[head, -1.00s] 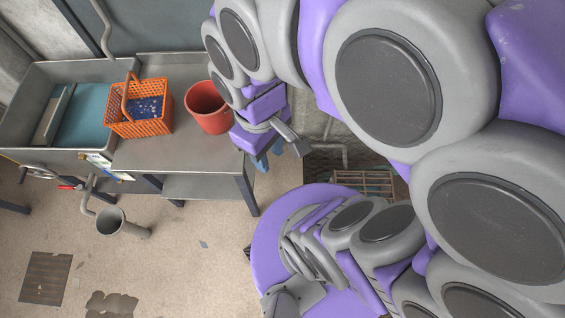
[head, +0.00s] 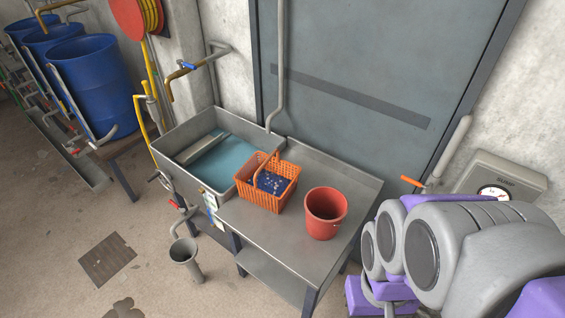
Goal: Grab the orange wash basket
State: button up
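The orange wash basket (head: 262,195) stands upright on the metal bench, at the right edge of the sink basin. It has slatted sides, a raised arched handle, and blue contents with pale specks inside. The outer part of my arm is at the lower right, and my gripper's purple body (head: 362,298) is cut off by the bottom edge. Its fingers do not show. My gripper is apart from the basket, to its lower right, with the red bucket (head: 325,213) between them.
The metal bench (head: 290,240) holds a sink (head: 185,130) of bluish water at its left. A curved pipe (head: 281,60) comes down behind the basket. A grey funnel (head: 184,252) stands on the floor. Blue barrels (head: 90,85) stand far left. Floor in front is mostly open.

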aim_at(267, 181)
jog(key=k+u, duration=0.15)
jog(key=k, duration=0.5)
jog(key=k+j+u, duration=0.15)
jog(key=k, duration=0.45)
jog(key=i+u, duration=0.15)
jog(key=u, duration=1.6)
jog(key=l+u, duration=0.2)
jog(key=l, duration=2.55)
jog(key=i, duration=0.05)
